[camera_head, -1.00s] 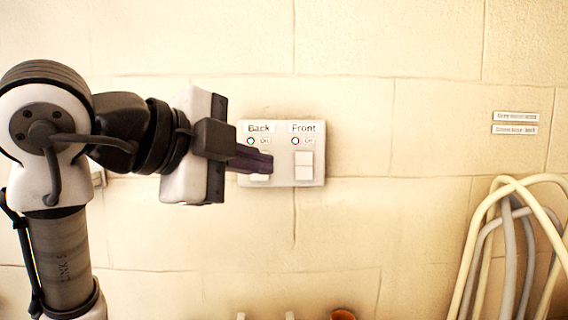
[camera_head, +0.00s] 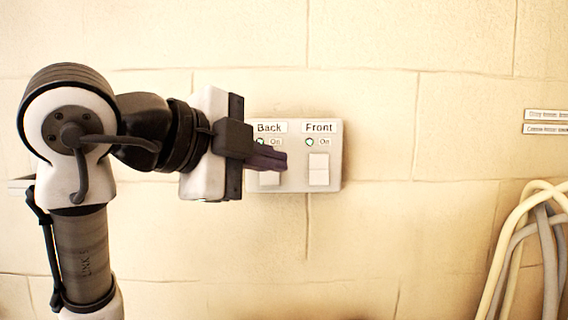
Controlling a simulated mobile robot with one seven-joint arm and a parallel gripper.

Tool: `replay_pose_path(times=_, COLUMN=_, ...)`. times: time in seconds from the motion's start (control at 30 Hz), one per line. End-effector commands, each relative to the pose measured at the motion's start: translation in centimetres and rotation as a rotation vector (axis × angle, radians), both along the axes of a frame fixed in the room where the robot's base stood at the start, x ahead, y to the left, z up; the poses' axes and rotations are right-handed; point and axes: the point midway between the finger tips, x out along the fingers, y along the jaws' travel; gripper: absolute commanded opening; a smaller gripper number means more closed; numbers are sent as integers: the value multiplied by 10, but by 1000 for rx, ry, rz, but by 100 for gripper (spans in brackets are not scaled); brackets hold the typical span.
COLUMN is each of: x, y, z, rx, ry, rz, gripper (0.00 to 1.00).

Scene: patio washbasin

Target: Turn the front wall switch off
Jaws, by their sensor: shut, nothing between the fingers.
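A white switch plate (camera_head: 331,150) is fixed to the wall near the middle of the view. It has two rockers under labels "Back" and "Front". The front switch (camera_head: 319,170) is the right rocker, in plain view, with a small green indicator and "On" above it. The back switch (camera_head: 269,179) is the left rocker, its upper part hidden by my gripper. My gripper (camera_head: 284,161) is shut and empty. Its dark fingertips appear over the plate between the two rockers, left of the front switch. I cannot tell whether they touch the plate.
Pale hoses (camera_head: 522,240) hang at the lower right. Two small label strips (camera_head: 548,121) are on the wall above them. The block wall (camera_head: 420,220) between the switch plate and the hoses is clear.

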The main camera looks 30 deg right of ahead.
Motion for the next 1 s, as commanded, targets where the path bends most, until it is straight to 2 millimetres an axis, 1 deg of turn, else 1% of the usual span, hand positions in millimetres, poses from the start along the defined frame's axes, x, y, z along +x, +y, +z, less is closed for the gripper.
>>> replay_pose_path(times=0.3, x=17, y=-61, z=-17, rx=2, ry=4, rz=-5, gripper=0)
replay_pose_path(times=0.43, x=24, y=-84, z=-24, rx=2, ry=2, rz=-4, gripper=0)
replay_pose_path(times=0.5, x=36, y=-87, z=-29, rx=-1, ry=7, rz=-1, gripper=0)
replay_pose_path(times=0.7, x=54, y=-95, z=-39, rx=-1, ry=4, rz=0, gripper=0)
replay_pose_path(times=1.0, x=57, y=-96, z=-42, rx=-1, ry=1, rz=-1, gripper=0)
